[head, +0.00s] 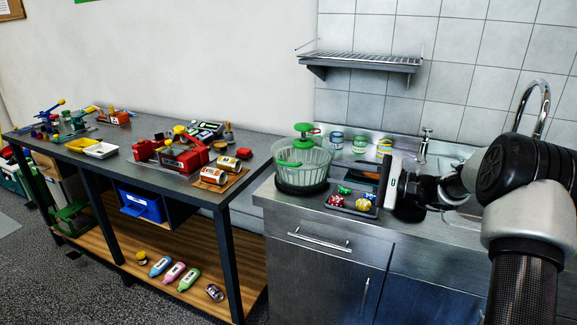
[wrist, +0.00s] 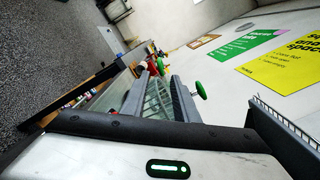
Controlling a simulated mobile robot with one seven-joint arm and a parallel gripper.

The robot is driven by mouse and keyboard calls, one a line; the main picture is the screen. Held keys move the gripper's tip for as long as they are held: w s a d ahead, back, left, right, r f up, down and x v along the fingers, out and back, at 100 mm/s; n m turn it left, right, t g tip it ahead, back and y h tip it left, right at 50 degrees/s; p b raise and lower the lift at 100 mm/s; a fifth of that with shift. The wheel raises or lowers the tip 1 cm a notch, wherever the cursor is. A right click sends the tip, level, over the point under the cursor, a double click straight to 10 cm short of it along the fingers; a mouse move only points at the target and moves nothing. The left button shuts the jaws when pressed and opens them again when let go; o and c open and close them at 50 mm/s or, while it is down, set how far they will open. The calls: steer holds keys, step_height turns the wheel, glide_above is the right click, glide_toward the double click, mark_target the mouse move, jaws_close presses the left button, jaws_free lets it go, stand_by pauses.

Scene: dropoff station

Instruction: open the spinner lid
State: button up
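The salad spinner (head: 302,172) stands on the left part of the steel counter. It has a clear ribbed bowl, a dark base and a clear lid, with a green knob (head: 303,128) on top. The lid looks seated on the bowl. My gripper (head: 380,180) is at the right of the spinner, apart from it, with its white hand turned side-on; its fingers are hard to make out there. In the wrist view, two grey fingers stand apart with the bowl (wrist: 158,100) seen between them, farther off. The green knob (wrist: 201,90) shows beyond the right finger. Nothing is held.
A tray (head: 350,209) with small coloured items lies between spinner and hand. Several jars (head: 360,144) stand behind, below a wall rack (head: 362,60). A tap (head: 535,95) is at the right. A cluttered workbench (head: 128,140) stands at the left.

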mark_target(293, 165)
steer(key=b+x, duration=0.1)
steer(key=x, duration=1.4)
steer(key=shift+a+f+b, duration=0.1)
steer(key=shift+a+b, duration=0.05)
steer(key=shift+b, duration=0.15)
steer(key=shift+c, duration=0.3)
jaws_close()
